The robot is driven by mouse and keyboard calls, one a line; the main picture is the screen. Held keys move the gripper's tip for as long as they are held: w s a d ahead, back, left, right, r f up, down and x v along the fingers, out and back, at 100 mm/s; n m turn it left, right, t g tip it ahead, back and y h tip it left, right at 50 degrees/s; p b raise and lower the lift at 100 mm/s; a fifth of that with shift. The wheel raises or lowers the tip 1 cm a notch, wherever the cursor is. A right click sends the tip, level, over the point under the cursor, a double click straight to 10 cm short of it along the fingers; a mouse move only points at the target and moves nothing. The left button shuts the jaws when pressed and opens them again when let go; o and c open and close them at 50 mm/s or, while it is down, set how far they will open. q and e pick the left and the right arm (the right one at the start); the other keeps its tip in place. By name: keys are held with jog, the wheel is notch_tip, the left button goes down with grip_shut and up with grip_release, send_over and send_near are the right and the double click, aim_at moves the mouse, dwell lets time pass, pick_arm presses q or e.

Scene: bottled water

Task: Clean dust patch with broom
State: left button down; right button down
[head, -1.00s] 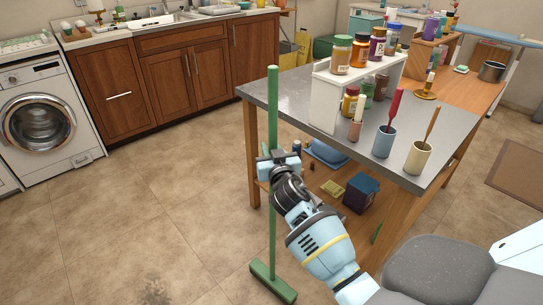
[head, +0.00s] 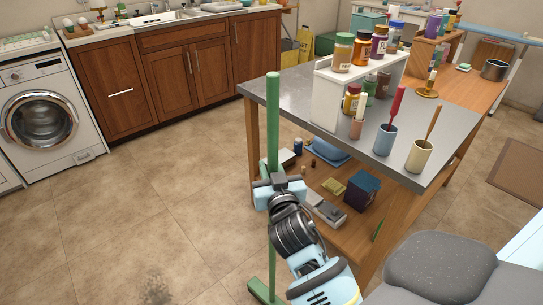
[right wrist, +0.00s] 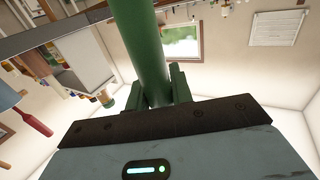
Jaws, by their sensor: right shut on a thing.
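A green broom (head: 273,120) stands nearly upright on the floor beside the metal-topped table in the head view. Its head is low in the picture, partly cut off by the bottom edge. My right gripper (head: 277,182) is shut around the broom's handle, about midway along it. In the right wrist view the green handle (right wrist: 140,45) rises from between the gripper's fingers (right wrist: 163,88). The dust patch (head: 157,289) is a faint dark smudge on the tile floor, left of the broom head and apart from it. My left gripper is not in view.
The table (head: 292,92), with jars and cups on top and a loaded lower shelf, stands just right of the broom. A washing machine (head: 50,112) and wooden cabinets (head: 165,75) line the back.

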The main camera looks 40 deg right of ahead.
aim_at(270, 166)
jog(key=shift+s+a+r, duration=0.2)
jog(key=shift+s+a, duration=0.35)
jog(key=shift+s, duration=0.2)
jog(key=shift+s+a+r, duration=0.15)
jog(key=shift+s+a, duration=0.4)
jog(key=shift+s, duration=0.15)
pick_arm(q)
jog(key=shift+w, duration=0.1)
